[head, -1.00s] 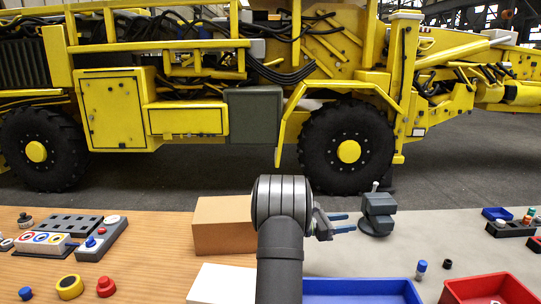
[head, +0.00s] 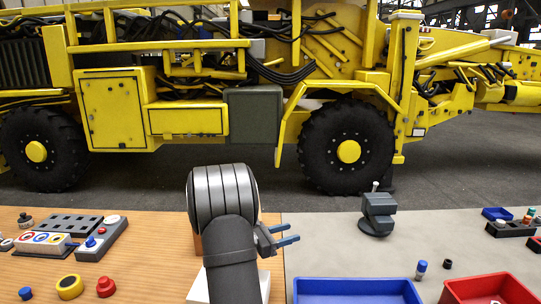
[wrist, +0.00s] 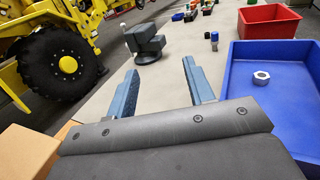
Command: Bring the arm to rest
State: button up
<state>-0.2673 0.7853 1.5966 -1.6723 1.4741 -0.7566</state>
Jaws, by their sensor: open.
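My gripper (head: 284,241) is open and empty, its two blue-grey fingers pointing right above the grey half of the table in the head view. In the wrist view the fingers (wrist: 158,97) are spread with bare table between them. A dark grey vise-like device (head: 377,212) stands to the right of the gripper, apart from it; in the wrist view it (wrist: 146,43) is beyond the fingertips. My arm hides part of the table and most of the cardboard box behind it.
A blue tray (head: 355,280) lies front right, with a hex nut (wrist: 261,77) inside in the wrist view. A red bin (wrist: 268,20) is beyond it. The cardboard box (wrist: 22,145) is close on the left. A button panel (head: 102,239) and loose buttons lie left. A yellow machine (head: 190,118) stands behind.

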jog(key=s+a+n+t, duration=0.1)
jog(key=s+a, duration=0.2)
jog(key=a, duration=0.2)
jog(key=shift+s+a+t+y, duration=0.2)
jog(key=shift+a+t+y, duration=0.05)
jog(key=shift+t+y, duration=0.15)
jog(key=shift+o, duration=0.7)
jog(key=shift+r, duration=0.1)
